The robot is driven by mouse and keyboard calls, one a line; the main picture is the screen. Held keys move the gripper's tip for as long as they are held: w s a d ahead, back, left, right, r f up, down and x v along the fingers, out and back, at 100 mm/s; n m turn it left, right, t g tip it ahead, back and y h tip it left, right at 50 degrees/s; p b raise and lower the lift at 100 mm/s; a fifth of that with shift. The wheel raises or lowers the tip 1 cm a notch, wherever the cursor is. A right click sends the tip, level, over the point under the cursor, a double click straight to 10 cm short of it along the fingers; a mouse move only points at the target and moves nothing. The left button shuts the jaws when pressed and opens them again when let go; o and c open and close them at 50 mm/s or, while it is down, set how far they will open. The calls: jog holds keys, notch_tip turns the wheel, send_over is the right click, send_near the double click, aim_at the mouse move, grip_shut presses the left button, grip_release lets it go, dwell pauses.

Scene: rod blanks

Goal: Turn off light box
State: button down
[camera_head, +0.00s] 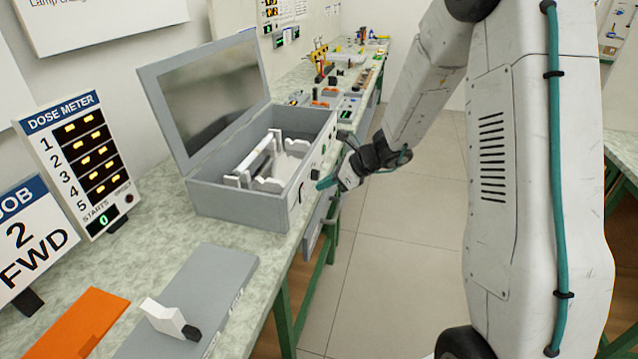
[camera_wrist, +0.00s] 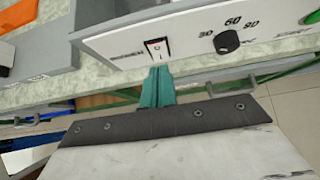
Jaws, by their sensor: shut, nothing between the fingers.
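The light box (camera_head: 240,205) is a grey case on the bench in the head view, its lid (camera_head: 205,95) raised. A white rack with a rod lies inside it. Its white front panel (camera_wrist: 190,43) fills the top of the wrist view. On the panel are a small rocker switch (camera_wrist: 157,48), a black knob (camera_wrist: 227,41) and a green button (camera_wrist: 312,18). My gripper (camera_head: 325,183) is at the front of the box. In the wrist view its teal fingertips (camera_wrist: 158,72) are together and empty, just below the switch. I cannot tell whether they touch the panel.
A dose meter (camera_head: 78,160) and a job sign reading 2 FWD (camera_head: 30,240) stand left of the box. A grey plate (camera_head: 215,280) with a white block and an orange plate (camera_head: 85,322) lie in front. The floor right of the bench is clear.

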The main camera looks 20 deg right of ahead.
jog(key=a+r+v, duration=0.1)
jog(key=v, duration=0.9)
jog(key=shift+d+r, duration=0.2)
jog(key=shift+r, duration=0.1)
jog(key=shift+w, duration=0.15)
jog(key=s+a+r+n+g+h, duration=0.1)
jog(key=s+a+r+n+h, duration=0.1)
jog(key=s+n, duration=0.6)
jog(key=s+a+r+n+g+h, duration=0.2)
jog(key=s+r+n, duration=0.3)
jog(key=s+n, duration=0.4)
jog(key=s+a+r+n+g+h, duration=0.1)
jog(key=s+r+n+h, duration=0.3)
jog(key=s+n, duration=0.4)
jog(key=s+a, duration=0.1)
jog(key=s, duration=0.6)
jog(key=shift+s+a+g, duration=0.3)
jog(key=shift+s, duration=0.05)
